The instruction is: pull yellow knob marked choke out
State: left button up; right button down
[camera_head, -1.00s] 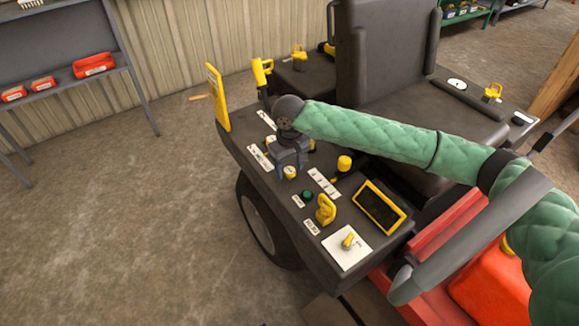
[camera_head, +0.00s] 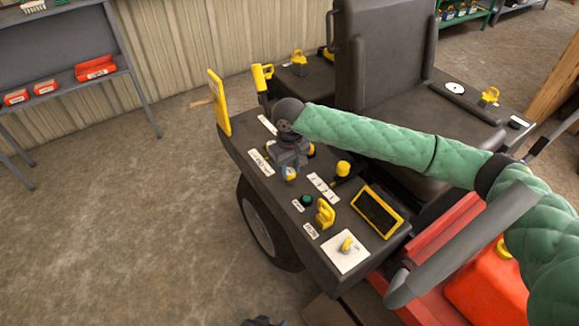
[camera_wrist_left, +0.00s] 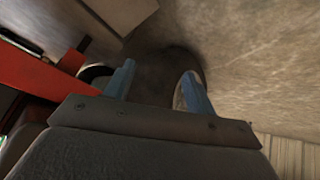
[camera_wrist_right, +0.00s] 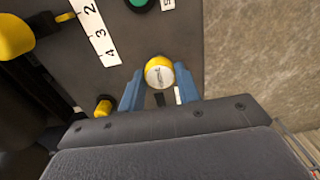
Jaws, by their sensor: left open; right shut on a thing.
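The yellow round knob (camera_wrist_right: 159,72) has a white face with small dark lettering that I cannot read for sure. It sits between the blue fingers of my right gripper (camera_wrist_right: 160,86), which is shut on it. In the head view the knob (camera_head: 291,174) shows just below my right gripper (camera_head: 288,158), on the dark console (camera_head: 262,198). How far the knob stands out is hidden. My left gripper (camera_head: 264,322) barely shows at the bottom edge of the head view. In the left wrist view its fingers (camera_wrist_left: 157,85) are apart and empty.
Near the knob are a green button (camera_head: 307,200), a yellow key-like handle (camera_head: 325,212), a yellow-capped lever (camera_head: 343,169) and a yellow-framed display (camera_head: 378,211). The seat (camera_head: 385,75) stands behind. Open floor (camera_head: 110,220) lies left of the vehicle.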

aim_at(290, 171)
jog(key=shift+r+p, duration=0.4)
jog(key=shift+r, duration=0.05)
pick_arm(q)
notch_tip(290, 171, up, 4)
jog(key=shift+w+r, duration=0.1)
jog(key=shift+r, duration=0.1)
pick_arm(e)
jog(key=shift+w+r, duration=0.1)
jog(key=c, duration=1.1)
grip_release()
jog(key=shift+o, duration=0.5)
notch_tip(290, 171, up, 7)
jog(key=shift+r, duration=0.1)
pick_arm(q)
jog(key=shift+f, duration=0.3)
pick_arm(e)
jog(key=shift+r, duration=0.3)
